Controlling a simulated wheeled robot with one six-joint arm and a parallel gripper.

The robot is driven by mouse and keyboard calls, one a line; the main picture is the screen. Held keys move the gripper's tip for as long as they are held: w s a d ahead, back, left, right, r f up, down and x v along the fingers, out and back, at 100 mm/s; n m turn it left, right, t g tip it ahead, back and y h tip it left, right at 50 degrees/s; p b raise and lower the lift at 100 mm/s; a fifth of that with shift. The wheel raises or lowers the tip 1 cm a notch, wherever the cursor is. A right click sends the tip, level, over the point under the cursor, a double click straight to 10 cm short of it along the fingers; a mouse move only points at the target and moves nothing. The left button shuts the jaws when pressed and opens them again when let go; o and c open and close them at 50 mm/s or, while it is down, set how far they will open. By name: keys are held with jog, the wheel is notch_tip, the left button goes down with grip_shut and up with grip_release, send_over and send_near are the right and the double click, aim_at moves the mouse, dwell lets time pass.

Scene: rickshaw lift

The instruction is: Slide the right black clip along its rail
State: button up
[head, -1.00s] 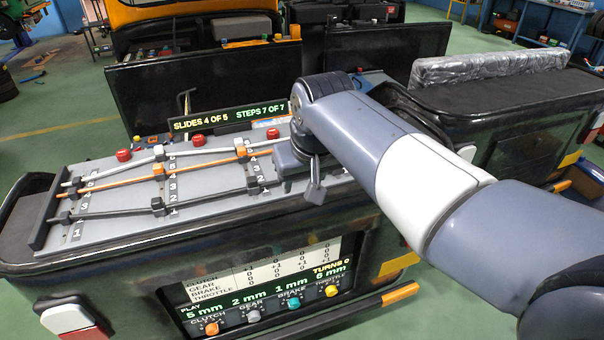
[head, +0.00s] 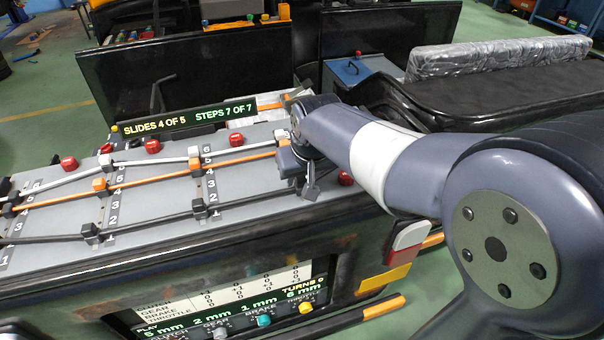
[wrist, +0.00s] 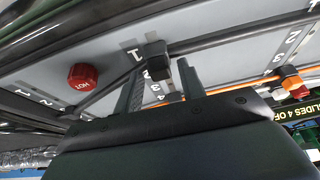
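My gripper (wrist: 161,72) is open in the wrist view, with its two dark fingers spread apart. The right black clip (wrist: 157,57) sits on the dark rail (wrist: 235,40), beside a printed 1. It shows between the fingertips, and I cannot tell whether either finger touches it. In the head view my gripper (head: 302,172) is low over the right part of the grey board (head: 150,203) and hides this clip. Two other black clips show to the left, one in the middle (head: 200,208) and one farther left (head: 91,233).
Orange clips (head: 196,163) and white clips (head: 194,151) sit on neighbouring rails. A red button (wrist: 83,75) marked HOT is close to the left finger. A sign (head: 190,117) reads "SLIDES 4 OF 5, STEPS 7 OF 7". A dark panel (head: 200,72) stands behind the board.

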aim_at(301, 179)
grip_shut()
dwell(0.3)
jog(key=shift+w+a+p, duration=0.15)
jog(key=shift+w+a, duration=0.05)
jog(key=shift+w, duration=0.5)
jog(key=shift+w+a+p, duration=0.15)
jog(key=shift+w+a, duration=0.05)
jog(key=shift+w, duration=0.55)
jog(key=shift+w+a+p, duration=0.15)
jog(key=shift+w+a, duration=0.05)
jog(key=shift+w, duration=0.5)
jog(key=shift+o, duration=0.8)
grip_release()
jog(key=v, duration=1.1)
